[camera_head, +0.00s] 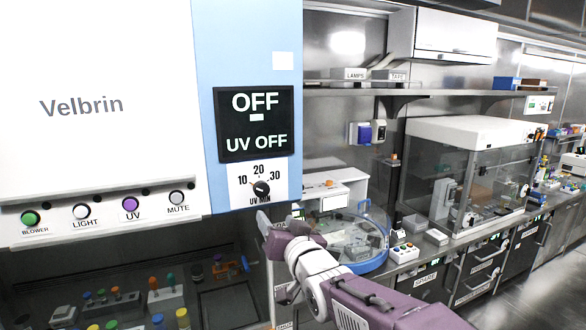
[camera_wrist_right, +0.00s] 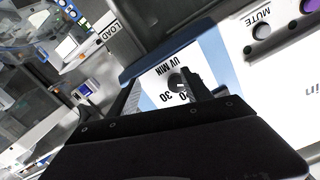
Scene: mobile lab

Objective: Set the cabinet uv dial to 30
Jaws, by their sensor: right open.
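The UV dial (camera_head: 261,188) is a small black knob on a white plate marked 10, 20 and 30, low on the cabinet's blue panel (camera_head: 230,80). I cannot clearly read where its pointer sits. My right gripper (camera_head: 277,222) is open and empty, just below and in front of the dial plate. In the right wrist view, the dial (camera_wrist_right: 177,81) shows upside down beyond the open fingers (camera_wrist_right: 160,88), close to the right finger, which partly covers the plate. Contact cannot be told. My left gripper is out of view.
A black display (camera_head: 255,122) above the dial reads OFF and UV OFF. Blower, light, UV and mute buttons (camera_head: 131,204) line the cabinet front at left. The open cabinet below holds tubes and racks. A clear round-lidded device (camera_head: 365,240) stands on the bench behind my right arm.

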